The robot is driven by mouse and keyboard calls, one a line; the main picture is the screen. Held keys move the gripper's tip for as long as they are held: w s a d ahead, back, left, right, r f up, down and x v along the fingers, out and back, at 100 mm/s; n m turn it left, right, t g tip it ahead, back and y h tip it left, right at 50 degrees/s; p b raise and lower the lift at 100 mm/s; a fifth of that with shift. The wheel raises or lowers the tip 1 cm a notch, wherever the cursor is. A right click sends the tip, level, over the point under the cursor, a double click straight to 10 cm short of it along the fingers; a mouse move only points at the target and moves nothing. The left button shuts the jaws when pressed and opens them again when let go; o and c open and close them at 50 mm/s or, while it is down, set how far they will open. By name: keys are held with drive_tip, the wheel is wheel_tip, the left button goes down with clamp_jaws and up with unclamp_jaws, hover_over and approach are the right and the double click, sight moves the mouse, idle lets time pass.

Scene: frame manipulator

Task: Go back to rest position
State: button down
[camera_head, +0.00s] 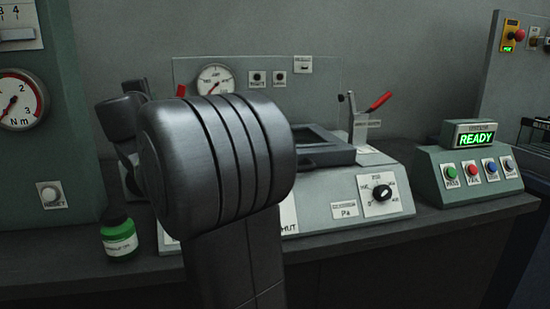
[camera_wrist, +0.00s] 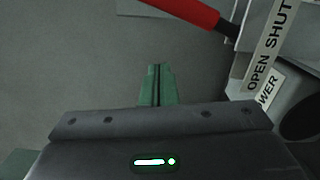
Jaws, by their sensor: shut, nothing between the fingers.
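My gripper (camera_wrist: 157,88) shows in the wrist view as two green fingers pressed together, with nothing between them. It points at a plain grey surface. A red lever handle (camera_wrist: 188,10) with a dark shaft crosses the top of the wrist view, beyond the fingertips and apart from them. In the head view my dark arm fills the middle and hides much of the bench fixture; the gripper fingers are not visible there.
The fixture (camera_head: 333,217) has a dial knob (camera_head: 382,193) and a red-handled clamp (camera_head: 379,101). A gauge (camera_head: 215,80) stands behind. A green bottle (camera_head: 119,238) stands at left. A READY button box (camera_head: 465,175) is at right. An OPEN/SHUT label (camera_wrist: 270,45) is near the gripper.

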drive_tip(key=shift+s+a+f+n+p, duration=0.1)
drive_tip(key=shift+a+f+n+p, duration=0.25)
drive_tip(key=shift+n+p, duration=0.35)
drive_tip(key=shift+a+f+n+p, duration=0.3)
drive_tip(key=shift+n+p, duration=0.15)
drive_tip(key=shift+n, duration=0.35)
drive_tip(key=shift+b, duration=0.35)
